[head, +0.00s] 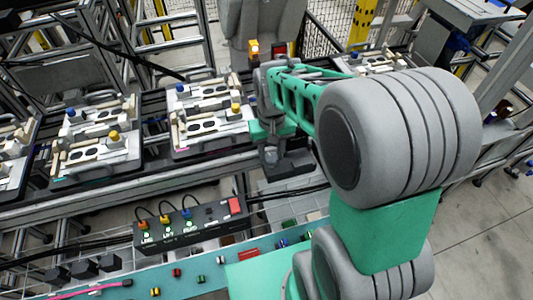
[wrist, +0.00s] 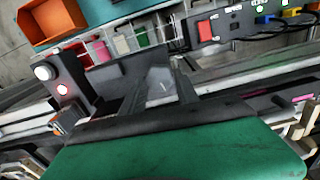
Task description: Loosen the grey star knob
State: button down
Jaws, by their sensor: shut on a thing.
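My gripper (head: 287,163) is at the front side of the conveyor, right of the middle pallet. My green wrist housing (wrist: 180,155) and a dark bar fill the lower part of the wrist view. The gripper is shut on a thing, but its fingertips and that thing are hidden. I cannot make out the grey star knob in either view. The middle pallet (head: 205,152) carries a pale fixture with a yellow knob (head: 235,107). The left pallet (head: 68,178) carries a similar fixture with a blue knob (head: 71,113) and a yellow knob (head: 114,135).
A dark control box (head: 190,223) with coloured cables and a red button stands in front of the conveyor. In the wrist view, a post (wrist: 70,75) with a white button and a red light stands at left, near an orange bin (wrist: 50,18).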

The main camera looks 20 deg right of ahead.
aim_at(271, 156)
jog(key=c, duration=1.2)
grip_release()
notch_tip(271, 156, up, 8)
jog(key=shift+f+b, duration=0.1)
jog(key=shift+b, duration=0.3)
jog(key=shift+w, duration=0.1)
